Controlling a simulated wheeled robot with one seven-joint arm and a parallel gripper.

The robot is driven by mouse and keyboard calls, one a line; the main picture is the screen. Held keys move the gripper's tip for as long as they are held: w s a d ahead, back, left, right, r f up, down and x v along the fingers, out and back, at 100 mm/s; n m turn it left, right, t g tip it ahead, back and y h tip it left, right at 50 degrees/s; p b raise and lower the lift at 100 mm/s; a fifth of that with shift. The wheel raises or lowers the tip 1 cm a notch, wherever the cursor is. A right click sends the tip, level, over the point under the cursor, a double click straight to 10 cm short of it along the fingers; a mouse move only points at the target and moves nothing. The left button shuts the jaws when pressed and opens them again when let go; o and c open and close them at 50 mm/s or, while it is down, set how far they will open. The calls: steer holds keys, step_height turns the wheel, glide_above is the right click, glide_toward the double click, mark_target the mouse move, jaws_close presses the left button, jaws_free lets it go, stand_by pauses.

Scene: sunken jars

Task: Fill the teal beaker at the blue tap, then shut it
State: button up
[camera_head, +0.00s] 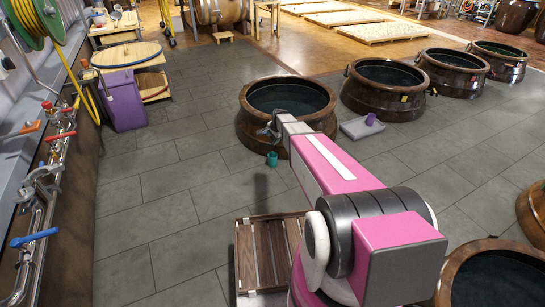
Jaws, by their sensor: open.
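The teal beaker (272,159) is small and appears upright on the grey tiles, in front of a big brown jar. My gripper (268,132) is at the far end of my pink arm, over the near side of that jar's rim in the picture. It is open, and the beaker shows just below it, apart from it. The fingers are small and dark, so their exact spacing is hard to see. The blue tap (33,238) is a blue lever on the pipework along the left wall, far from my gripper. Its spout and flow cannot be made out.
Other levers, red (60,136) and orange (31,127), sit on the same pipes. A purple cup (370,118) stands on a pale block (352,130). Several big jars (388,97) line the right. A purple bin (124,100) stands left. Tiles between wall and arm are clear.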

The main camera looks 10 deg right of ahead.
steer(key=shift+w+a+f+m+t+y, duration=0.1)
steer(key=shift+w+a+f+m+t, duration=0.3)
steer(key=shift+w+f+m, duration=2.5)
steer(key=shift+w+a+f+m+t+y, duration=0.15)
steer(key=shift+w+f+m+t, duration=0.35)
steer(key=shift+w+f, duration=4.8)
steer(key=shift+w+a+f+m+t+y, duration=0.1)
steer(key=shift+w+a+f+m+t, duration=0.8)
steer(key=shift+w, duration=6.2)
steer(key=shift+s+d+m+g, duration=0.1)
steer(key=shift+d+m+g, duration=0.2)
steer(key=shift+d+m, duration=0.3)
steer(key=c, duration=1)
